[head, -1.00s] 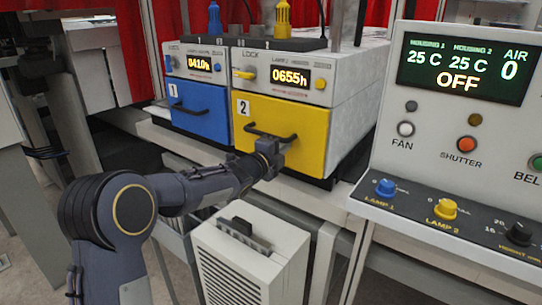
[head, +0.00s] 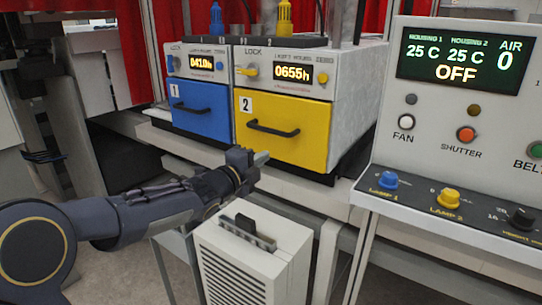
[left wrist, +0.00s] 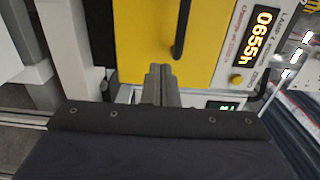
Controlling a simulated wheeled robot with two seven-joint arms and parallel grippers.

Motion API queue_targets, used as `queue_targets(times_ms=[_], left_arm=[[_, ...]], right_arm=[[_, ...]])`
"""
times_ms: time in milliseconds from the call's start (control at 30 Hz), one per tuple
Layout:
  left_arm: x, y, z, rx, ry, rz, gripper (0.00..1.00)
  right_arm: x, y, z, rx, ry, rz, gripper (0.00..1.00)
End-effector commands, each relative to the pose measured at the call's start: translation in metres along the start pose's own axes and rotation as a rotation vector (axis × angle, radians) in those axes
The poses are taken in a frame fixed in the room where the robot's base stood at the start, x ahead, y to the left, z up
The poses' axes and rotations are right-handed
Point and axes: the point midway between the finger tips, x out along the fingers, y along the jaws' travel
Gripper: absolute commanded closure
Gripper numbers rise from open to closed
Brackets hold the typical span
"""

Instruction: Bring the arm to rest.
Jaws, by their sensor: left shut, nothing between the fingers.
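My left arm reaches in from the left in the head view. Its gripper (head: 257,160) is shut and empty, in front of and a little below the yellow drawer (head: 285,148) marked 2, apart from its black handle (head: 273,129). In the left wrist view the closed fingers (left wrist: 161,77) point toward the yellow front (left wrist: 140,40), with the handle beyond them. My right gripper does not show in either view.
The blue drawer (head: 200,110) marked 1 is beside the yellow one, both closed. A white vented box (head: 250,255) stands below my gripper. A control panel (head: 470,120) reading OFF is at the right, with knobs on its ledge.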

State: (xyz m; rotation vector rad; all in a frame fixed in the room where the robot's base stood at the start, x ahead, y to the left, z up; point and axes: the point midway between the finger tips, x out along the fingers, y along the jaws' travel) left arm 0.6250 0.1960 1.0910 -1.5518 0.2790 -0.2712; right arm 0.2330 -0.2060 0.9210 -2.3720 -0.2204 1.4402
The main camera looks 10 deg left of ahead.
Motion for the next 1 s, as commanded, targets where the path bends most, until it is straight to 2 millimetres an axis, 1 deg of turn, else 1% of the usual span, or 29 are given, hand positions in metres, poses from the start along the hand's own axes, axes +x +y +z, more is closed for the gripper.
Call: queue_targets(times_ms=[33, 167, 267, 367, 400, 467, 500, 567, 600, 667, 700, 800, 833, 900, 1000], left_arm=[[-0.007, 0.0, 0.001, 0.0, -0.001, -0.001, 1.0], [-0.018, 0.0, 0.001, -0.007, -0.005, 0.003, 1.0], [-0.035, -0.005, 0.009, -0.094, -0.054, 0.034, 1.0], [-0.075, -0.009, 0.024, -0.324, -0.174, 0.111, 1.0], [-0.099, -0.006, 0.029, -0.457, -0.24, 0.154, 1.0], [-0.14, 0.003, 0.028, -0.687, -0.346, 0.224, 1.0], [-0.169, 0.011, 0.023, -0.849, -0.417, 0.273, 1.0], [-0.21, 0.028, 0.009, -1.079, -0.519, 0.344, 1.0], [-0.235, 0.039, -0.005, -1.219, -0.581, 0.389, 1.0], [-0.269, 0.054, -0.027, -1.408, -0.665, 0.454, 1.0], [-0.289, 0.063, -0.043, -1.519, -0.717, 0.496, 1.0], [-0.329, 0.081, -0.079, -1.739, -0.824, 0.589, 1.0], [-0.338, 0.085, -0.088, -1.789, -0.851, 0.613, 1.0], [-0.354, 0.093, -0.106, -1.879, -0.901, 0.659, 1.0], [-0.367, 0.099, -0.121, -1.952, -0.943, 0.699, 1.0]], right_arm=[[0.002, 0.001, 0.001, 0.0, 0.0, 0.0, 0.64], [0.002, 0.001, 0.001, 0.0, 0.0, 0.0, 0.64], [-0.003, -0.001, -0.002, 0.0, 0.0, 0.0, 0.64], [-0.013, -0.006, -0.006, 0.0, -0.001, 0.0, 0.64], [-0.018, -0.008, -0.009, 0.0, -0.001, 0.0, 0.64], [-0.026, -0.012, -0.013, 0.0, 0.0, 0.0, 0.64], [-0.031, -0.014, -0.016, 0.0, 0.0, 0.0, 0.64], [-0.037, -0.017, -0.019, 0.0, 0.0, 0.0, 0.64], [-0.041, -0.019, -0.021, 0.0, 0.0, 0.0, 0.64], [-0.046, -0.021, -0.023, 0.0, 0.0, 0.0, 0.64], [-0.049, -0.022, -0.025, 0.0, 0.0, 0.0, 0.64], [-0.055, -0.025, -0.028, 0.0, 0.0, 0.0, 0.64], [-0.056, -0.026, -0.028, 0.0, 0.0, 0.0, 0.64], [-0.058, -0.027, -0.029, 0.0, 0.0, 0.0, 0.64], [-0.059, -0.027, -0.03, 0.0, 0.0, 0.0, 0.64]])
